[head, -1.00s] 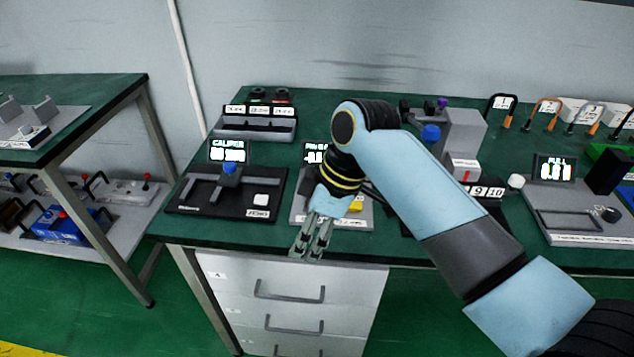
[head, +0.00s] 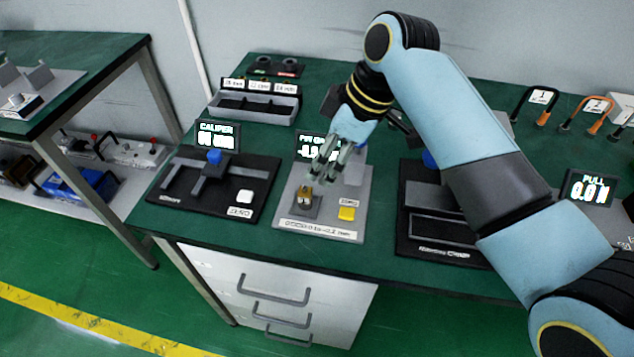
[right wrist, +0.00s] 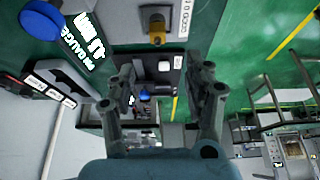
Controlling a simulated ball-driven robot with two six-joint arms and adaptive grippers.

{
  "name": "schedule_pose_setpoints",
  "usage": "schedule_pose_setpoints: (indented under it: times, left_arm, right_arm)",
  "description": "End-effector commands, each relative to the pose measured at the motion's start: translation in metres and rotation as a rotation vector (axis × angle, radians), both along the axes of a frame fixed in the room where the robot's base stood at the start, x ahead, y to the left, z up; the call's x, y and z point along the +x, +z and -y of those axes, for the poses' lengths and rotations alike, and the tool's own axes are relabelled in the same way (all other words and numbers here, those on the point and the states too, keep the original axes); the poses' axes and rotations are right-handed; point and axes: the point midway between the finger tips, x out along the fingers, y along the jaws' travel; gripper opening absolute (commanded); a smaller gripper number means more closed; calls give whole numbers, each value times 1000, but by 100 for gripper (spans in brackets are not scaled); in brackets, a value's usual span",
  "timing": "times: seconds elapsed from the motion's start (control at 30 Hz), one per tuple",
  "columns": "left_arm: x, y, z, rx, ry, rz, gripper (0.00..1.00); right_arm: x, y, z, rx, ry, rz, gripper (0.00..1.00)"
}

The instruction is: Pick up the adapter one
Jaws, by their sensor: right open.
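A small brass-coloured piece (head: 304,193), which looks like the adapter, stands on a dark square block of the grey gauge station (head: 318,224). It also shows at the top of the right wrist view (right wrist: 157,30). My right gripper (head: 324,174) is open and empty. Its fingers point down toward the station, just behind and above the brass piece and apart from it. The right wrist view shows both fingers (right wrist: 165,75) spread with nothing between them. My left gripper is not in view.
A yellow button (head: 347,213) is on the station's right side. The caliper station (head: 190,210) stands to the left. A dark station (head: 440,235) is to the right. A labelled grey rack (head: 250,112) stands behind. The bench's front edge is close to the stations.

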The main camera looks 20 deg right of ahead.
Motion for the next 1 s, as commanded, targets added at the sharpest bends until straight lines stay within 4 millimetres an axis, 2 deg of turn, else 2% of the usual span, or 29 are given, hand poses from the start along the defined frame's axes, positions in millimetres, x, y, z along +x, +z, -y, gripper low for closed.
schedule_pose_setpoints:
  times: [0.17, 0.4, 0.6, 0.83, 1.0]
  left_arm:
    - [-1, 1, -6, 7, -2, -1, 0]
    - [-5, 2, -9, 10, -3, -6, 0]
    - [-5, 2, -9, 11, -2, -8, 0]
    - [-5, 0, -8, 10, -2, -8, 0]
    - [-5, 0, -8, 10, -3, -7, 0]
  right_arm:
    - [1, -6, -3, 2, -1, -2, 52]
    - [9, -41, -15, 1, -1, -2, 52]
    - [13, -56, -20, 1, 0, 0, 52]
    - [21, -90, -31, 0, 0, -2, 52]
    - [23, -100, -35, 0, 0, 0, 52]
